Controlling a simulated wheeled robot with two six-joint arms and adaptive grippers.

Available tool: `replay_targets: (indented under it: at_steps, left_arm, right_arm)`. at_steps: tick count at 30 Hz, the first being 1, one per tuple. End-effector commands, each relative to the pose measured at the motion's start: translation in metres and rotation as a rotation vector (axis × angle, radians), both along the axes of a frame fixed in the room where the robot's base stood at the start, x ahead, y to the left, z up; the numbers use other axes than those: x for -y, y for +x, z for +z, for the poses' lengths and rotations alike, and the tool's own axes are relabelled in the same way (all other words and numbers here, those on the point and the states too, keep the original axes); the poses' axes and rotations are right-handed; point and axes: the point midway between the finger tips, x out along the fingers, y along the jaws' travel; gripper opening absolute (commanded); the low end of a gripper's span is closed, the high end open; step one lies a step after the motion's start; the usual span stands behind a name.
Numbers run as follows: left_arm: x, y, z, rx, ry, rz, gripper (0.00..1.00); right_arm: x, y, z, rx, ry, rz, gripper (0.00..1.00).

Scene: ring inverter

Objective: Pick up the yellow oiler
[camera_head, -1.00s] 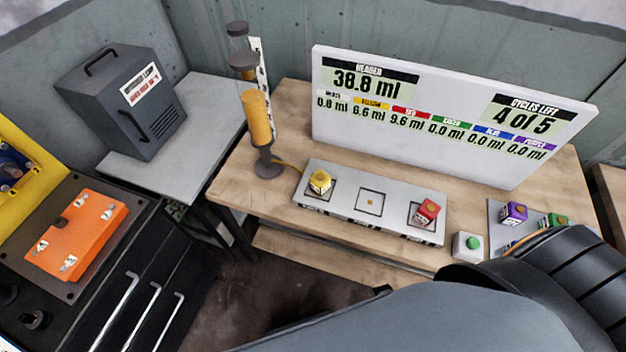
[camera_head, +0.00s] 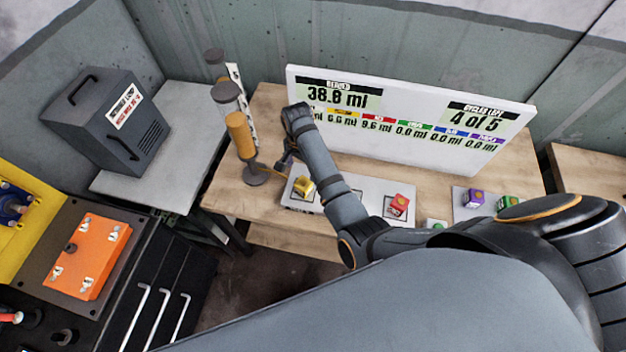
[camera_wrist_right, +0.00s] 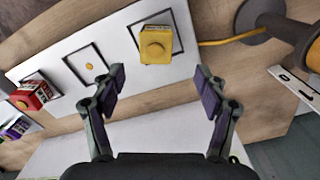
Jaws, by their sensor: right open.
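The yellow oiler (camera_head: 303,186) is a small yellow block with a round button on top. It sits on the left square of a pale plate (camera_head: 369,188) on the wooden bench. In the right wrist view the oiler (camera_wrist_right: 156,44) is just beyond and between my open fingertips (camera_wrist_right: 159,80), with nothing held. In the head view my right gripper (camera_head: 287,158) hangs above the plate's left end, small and partly hidden by my wrist. My left gripper is not in view.
A red block (camera_head: 398,203) sits on the plate's right square; the middle square shows empty in the wrist view. Purple (camera_head: 474,198) and green blocks stand further right. An orange cylinder stand (camera_head: 241,136) with a yellow hose is close left. A white display board (camera_head: 420,120) stands behind.

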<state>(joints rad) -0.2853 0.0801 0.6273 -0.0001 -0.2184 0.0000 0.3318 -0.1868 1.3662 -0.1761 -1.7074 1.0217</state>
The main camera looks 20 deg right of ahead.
Motion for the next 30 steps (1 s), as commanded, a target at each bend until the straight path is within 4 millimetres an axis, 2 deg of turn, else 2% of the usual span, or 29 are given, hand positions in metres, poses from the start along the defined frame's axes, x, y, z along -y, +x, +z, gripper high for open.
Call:
replay_targets:
  at_steps: [2, 5, 11, 15, 20, 24, 27, 30]
  left_arm:
    - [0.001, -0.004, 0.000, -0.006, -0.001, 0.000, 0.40]
    - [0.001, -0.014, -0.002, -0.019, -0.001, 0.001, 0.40]
    - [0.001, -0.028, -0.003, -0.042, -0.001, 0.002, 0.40]
    - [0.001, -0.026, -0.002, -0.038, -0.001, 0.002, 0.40]
    - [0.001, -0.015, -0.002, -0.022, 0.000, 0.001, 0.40]
    - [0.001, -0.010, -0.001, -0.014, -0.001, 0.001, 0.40]
    - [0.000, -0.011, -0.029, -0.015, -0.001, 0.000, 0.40]
    - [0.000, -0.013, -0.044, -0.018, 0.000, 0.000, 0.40]
  right_arm:
    - [0.000, 0.003, 0.003, 0.009, -0.003, -0.007, 0.74]
    - [0.000, 0.002, -0.003, 0.006, -0.003, -0.006, 0.74]
    - [0.000, 0.002, -0.038, 0.004, -0.003, -0.005, 0.74]
    - [0.001, 0.002, -0.050, 0.006, -0.003, -0.005, 0.74]
    - [0.001, 0.001, -0.053, 0.006, -0.002, -0.004, 0.74]
    - [0.005, -0.001, -0.069, 0.004, -0.002, -0.004, 0.74]
    - [0.007, -0.003, -0.094, 0.006, -0.002, -0.005, 0.74]
    - [0.007, -0.002, -0.106, 0.006, -0.001, -0.004, 0.74]
